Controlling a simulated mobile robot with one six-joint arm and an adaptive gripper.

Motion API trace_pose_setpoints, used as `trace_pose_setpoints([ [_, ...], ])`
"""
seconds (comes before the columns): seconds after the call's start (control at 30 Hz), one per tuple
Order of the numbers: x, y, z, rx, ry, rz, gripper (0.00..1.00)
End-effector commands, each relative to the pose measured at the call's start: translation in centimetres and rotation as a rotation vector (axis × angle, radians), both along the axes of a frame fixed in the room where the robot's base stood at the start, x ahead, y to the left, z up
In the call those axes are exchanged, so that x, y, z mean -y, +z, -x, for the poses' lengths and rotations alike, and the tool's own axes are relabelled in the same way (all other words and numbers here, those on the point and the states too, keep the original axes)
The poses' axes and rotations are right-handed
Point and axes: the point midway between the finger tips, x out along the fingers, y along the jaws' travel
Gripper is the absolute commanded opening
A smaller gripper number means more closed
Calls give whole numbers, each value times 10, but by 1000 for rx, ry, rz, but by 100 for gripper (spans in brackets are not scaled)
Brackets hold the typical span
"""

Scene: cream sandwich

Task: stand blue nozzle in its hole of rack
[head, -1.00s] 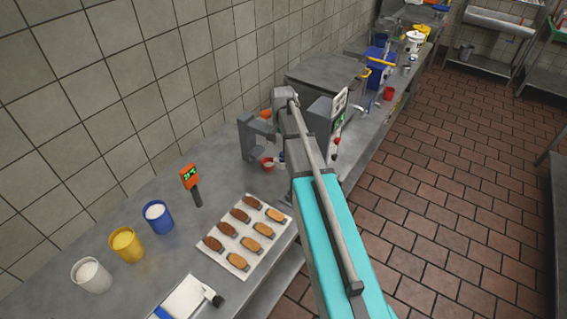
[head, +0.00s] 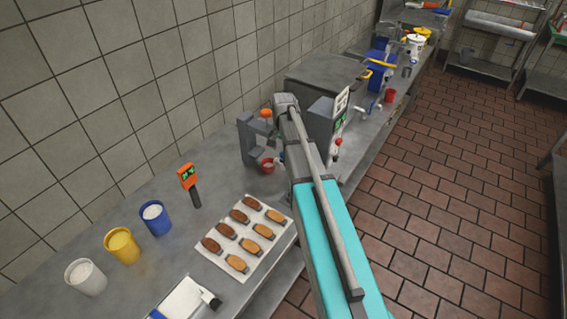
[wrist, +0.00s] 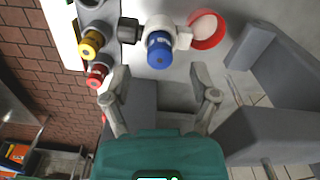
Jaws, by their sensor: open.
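The blue nozzle (wrist: 158,52) sits at the end of a white fitting (wrist: 160,25) in the upper middle of the wrist view. My gripper (wrist: 159,78) is open, with one finger to each side of the view and nothing between them. The blue nozzle lies just beyond the fingertips, roughly centred between them, with no clear contact. A yellow piece (wrist: 92,43) and a red piece (wrist: 97,75) stick out from a grey body at upper left. I cannot tell whether this body is the rack. In the head view my arm hides the gripper and nozzle.
A red cup (wrist: 207,28) with pale contents stands right of the nozzle. A grey stand (head: 250,140) and a machine with a green display (head: 322,125) flank my arm. A pastry tray (head: 222,276) and several tubs, including a blue one (head: 155,220), stand nearer on the counter.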

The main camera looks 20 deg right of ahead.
Motion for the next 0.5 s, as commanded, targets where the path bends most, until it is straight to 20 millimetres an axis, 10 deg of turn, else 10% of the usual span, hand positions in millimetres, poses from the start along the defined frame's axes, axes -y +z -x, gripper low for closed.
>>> trace_pose_setpoints([
  [0.5, 1, -31, 0, 0, -1, 0, 76],
])
